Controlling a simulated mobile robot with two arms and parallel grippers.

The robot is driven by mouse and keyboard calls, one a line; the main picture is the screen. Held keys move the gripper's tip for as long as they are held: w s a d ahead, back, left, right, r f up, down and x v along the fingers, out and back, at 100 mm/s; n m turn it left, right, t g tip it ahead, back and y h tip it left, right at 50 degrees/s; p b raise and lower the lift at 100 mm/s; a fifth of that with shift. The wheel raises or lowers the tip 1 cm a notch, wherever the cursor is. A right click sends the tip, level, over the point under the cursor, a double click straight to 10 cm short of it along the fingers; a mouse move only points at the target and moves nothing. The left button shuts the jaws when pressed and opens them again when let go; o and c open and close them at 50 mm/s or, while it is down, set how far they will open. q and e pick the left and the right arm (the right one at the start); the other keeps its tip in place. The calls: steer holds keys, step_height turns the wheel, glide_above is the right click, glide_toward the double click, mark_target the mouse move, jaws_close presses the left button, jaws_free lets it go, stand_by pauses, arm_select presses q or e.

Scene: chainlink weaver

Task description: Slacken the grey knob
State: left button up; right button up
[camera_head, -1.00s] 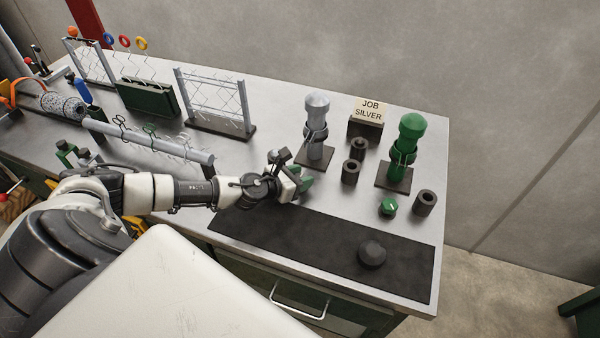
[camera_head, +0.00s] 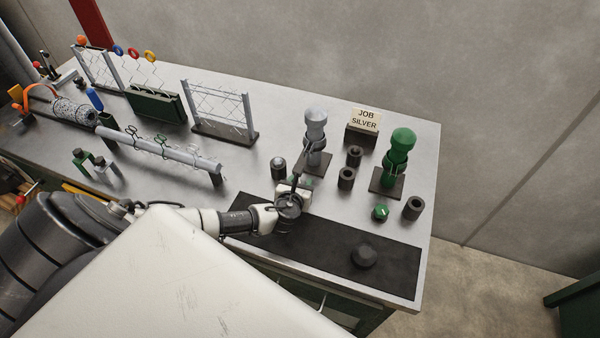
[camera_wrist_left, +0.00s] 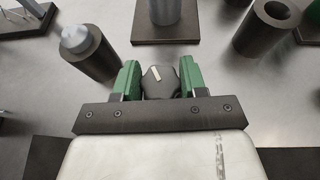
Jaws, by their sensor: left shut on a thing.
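The grey knob (camera_wrist_left: 160,82) is a dark, faceted knob with a pale mark on top. In the left wrist view it sits between the two green fingers of my left gripper (camera_wrist_left: 160,84), which is shut on it. In the head view my left gripper (camera_head: 302,183) is low over the bench, in front of the silver post (camera_head: 315,135), and hides the knob. The post's lower part and base (camera_wrist_left: 160,40) show just beyond the knob in the wrist view. My right gripper is not in view.
A dark cup with a grey piece in it (camera_wrist_left: 85,48) stands left of the gripper. A hollow dark cylinder (camera_wrist_left: 268,28) stands right. Farther right are a green post (camera_head: 399,150) and a green knob (camera_head: 380,212). A dark mat (camera_head: 320,255) lies in front, holding a dark disc (camera_head: 364,256).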

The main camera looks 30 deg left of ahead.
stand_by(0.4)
arm_select(q)
steer(key=o, duration=0.9)
steer(key=shift+c, duration=0.2)
steer(key=v, duration=1.1)
steer(key=shift+b, duration=0.3)
